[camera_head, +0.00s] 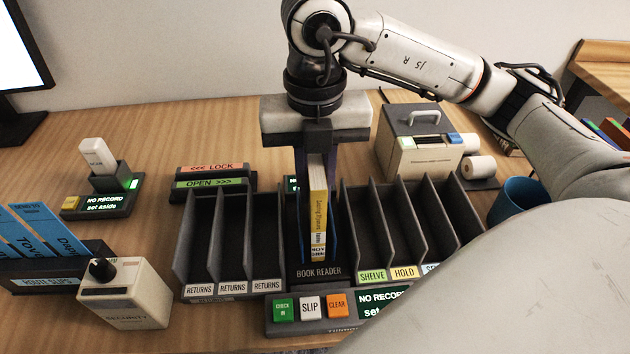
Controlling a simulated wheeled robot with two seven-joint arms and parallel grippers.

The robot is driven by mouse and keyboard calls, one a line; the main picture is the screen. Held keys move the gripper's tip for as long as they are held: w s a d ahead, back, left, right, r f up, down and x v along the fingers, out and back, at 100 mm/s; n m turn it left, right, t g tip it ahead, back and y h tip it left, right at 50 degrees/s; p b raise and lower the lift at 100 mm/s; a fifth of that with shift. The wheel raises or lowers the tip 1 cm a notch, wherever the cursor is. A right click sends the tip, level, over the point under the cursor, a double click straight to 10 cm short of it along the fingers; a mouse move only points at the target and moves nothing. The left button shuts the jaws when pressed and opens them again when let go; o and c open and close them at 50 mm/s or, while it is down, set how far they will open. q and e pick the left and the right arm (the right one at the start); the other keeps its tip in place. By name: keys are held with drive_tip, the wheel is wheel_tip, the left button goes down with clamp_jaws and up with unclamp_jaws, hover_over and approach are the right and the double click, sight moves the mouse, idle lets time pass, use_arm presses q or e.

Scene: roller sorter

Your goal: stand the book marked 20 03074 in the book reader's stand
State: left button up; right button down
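A book (318,205) with a yellow-and-white spine stands upright in the narrow bay of the book reader (319,272), its spine label facing me. The number on the label is too small to read. My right gripper (317,158) comes down from above, with its fingers on either side of the book's upper part, and appears shut on it. The lower end of the book is down between the bay's walls; I cannot tell whether it touches the bottom. My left gripper is not in view.
Return slots (231,240) stand left of the reader, and shelf and hold slots (405,235) right; the slots look empty. A button panel (310,307) is in front. A security box (125,293), route slips (38,240) and scanner (98,160) are left. A blue cup (515,195) is right.

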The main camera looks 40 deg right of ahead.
sight(315, 160)
drive_tip(key=shift+f+b, duration=0.3)
drive_tip(key=shift+f, duration=0.1)
drive_tip(key=c, duration=1.6)
unclamp_jaws()
drive_tip(key=shift+r, duration=0.1)
drive_tip(key=shift+o, duration=0.2)
wheel_tip(315, 160, up, 9)
drive_tip(key=p, duration=0.2)
drive_tip(key=shift+p, duration=0.3)
drive_tip(key=shift+r, duration=0.6)
